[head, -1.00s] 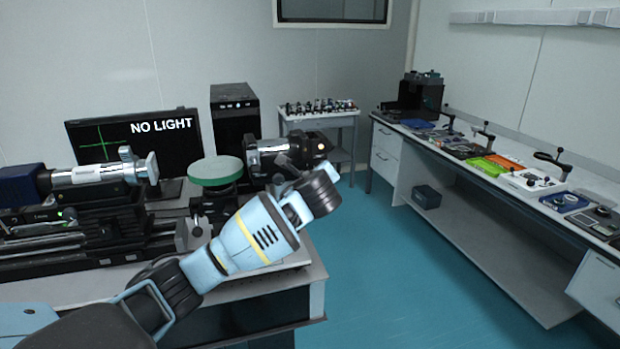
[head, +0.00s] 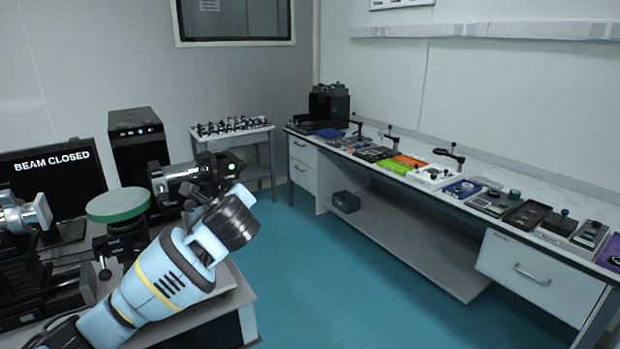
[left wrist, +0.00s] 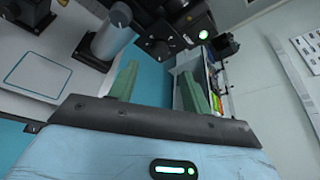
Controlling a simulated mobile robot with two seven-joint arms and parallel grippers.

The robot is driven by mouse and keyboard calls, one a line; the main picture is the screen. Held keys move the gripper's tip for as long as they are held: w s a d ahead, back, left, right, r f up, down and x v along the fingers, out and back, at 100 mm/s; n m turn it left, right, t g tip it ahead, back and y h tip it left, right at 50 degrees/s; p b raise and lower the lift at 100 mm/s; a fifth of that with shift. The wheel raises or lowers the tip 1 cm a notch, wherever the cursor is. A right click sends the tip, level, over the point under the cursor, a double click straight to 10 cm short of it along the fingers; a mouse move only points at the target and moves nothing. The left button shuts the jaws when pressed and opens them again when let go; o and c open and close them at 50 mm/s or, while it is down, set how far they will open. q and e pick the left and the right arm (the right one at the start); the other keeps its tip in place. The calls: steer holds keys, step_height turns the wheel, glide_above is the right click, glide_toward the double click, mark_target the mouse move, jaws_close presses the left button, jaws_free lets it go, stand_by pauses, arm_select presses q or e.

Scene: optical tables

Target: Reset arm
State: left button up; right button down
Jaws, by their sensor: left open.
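My left arm comes in from the lower left of the head view, raised beside the near optical table (head: 222,312). A black device with a green light (left wrist: 203,34) is beyond the fingers; the matching green-lit device (head: 190,172) is behind my arm in the head view. My right gripper is not in view.
A round green-topped stand (head: 118,204) and a monitor reading "BEAM CLOSED" (head: 50,175) are at left. A black tower (head: 137,150) stands behind. A small table (head: 262,131) holds several optics. A long bench (head: 345,155) with trays and tools lines the right wall. Blue floor (head: 330,290) between is clear.

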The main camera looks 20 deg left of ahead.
arm_select(q)
steer(key=s+d+f+n+h, duration=0.2)
steer(key=s+d+f+h, duration=0.15)
steer(key=f, duration=0.65)
steer(key=s+d+f+n+g+h, duration=0.15)
steer(key=s+d+f, duration=0.3)
steer(key=f, duration=0.45)
steer(key=s+d+f+n+t+h, duration=0.1)
steer(key=s+d+f+n+h, duration=0.3)
steer(key=f, duration=0.6)
steer(key=s+d+f+n, duration=0.1)
steer(key=s+f+n, duration=0.3)
steer(key=s, duration=0.4)
steer(key=s+d+f+n+g+h, duration=0.1)
steer(key=s+f+n, duration=0.3)
steer(key=s, duration=0.5)
steer(key=s+d+f+n, duration=0.1)
steer(key=s+f+n, duration=0.3)
steer(key=s, duration=0.4)
steer(key=shift+s+d+f, duration=0.25)
steer(key=shift+s+f, duration=0.15)
steer(key=shift+f, duration=0.5)
steer(key=shift+c, duration=1.1)
steer(key=shift+s+a, duration=0.1)
steer(key=shift+c, duration=0.3)
